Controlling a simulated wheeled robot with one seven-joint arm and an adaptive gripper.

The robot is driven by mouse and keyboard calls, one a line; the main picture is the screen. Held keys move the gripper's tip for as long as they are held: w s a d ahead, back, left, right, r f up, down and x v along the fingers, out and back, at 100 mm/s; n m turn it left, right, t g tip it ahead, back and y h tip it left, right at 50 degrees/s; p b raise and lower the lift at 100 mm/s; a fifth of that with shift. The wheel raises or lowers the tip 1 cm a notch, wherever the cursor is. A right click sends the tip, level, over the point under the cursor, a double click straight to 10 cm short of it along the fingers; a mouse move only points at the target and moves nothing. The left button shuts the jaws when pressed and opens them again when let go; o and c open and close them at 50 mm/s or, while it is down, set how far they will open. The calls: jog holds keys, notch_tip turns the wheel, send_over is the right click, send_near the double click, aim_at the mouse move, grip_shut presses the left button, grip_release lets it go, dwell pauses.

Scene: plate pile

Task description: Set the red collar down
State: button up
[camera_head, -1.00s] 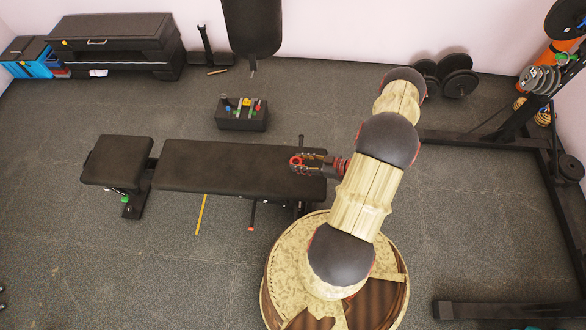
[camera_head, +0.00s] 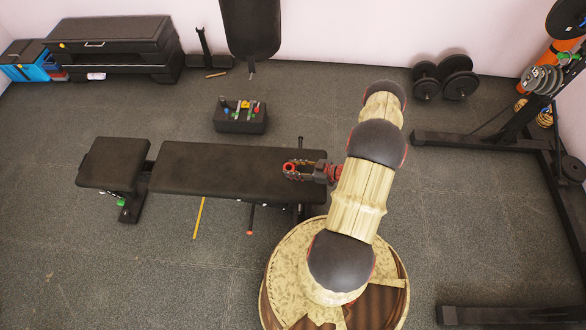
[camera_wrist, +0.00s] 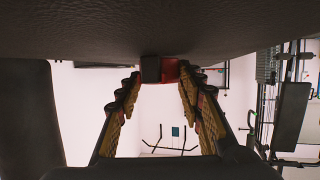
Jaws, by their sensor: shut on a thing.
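The red collar (camera_head: 289,168) shows as a small red ring at the tip of my gripper (camera_head: 291,170), over the right part of the long black bench pad (camera_head: 220,172). In the wrist view the collar (camera_wrist: 171,71), red with a dark block beside it, sits between the fingertips of my gripper (camera_wrist: 158,78). The fingers are shut on it. The dark padded surface (camera_wrist: 150,28) lies right by the collar there. I cannot tell whether the collar touches the pad.
A black box with coloured items (camera_head: 240,115) stands on the floor behind the bench. The shorter seat pad (camera_head: 113,162) is at left. Dumbbells (camera_head: 443,77) and a rack (camera_head: 480,145) stand at right. The middle of the long pad looks clear.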

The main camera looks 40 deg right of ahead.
jog(key=shift+f, duration=0.3)
jog(key=shift+f+b, duration=0.15)
jog(key=shift+b, duration=0.2)
jog(key=shift+c, duration=1.2)
jog(key=o, duration=1.5)
jog(key=shift+a, duration=0.1)
jog(key=shift+c, duration=0.2)
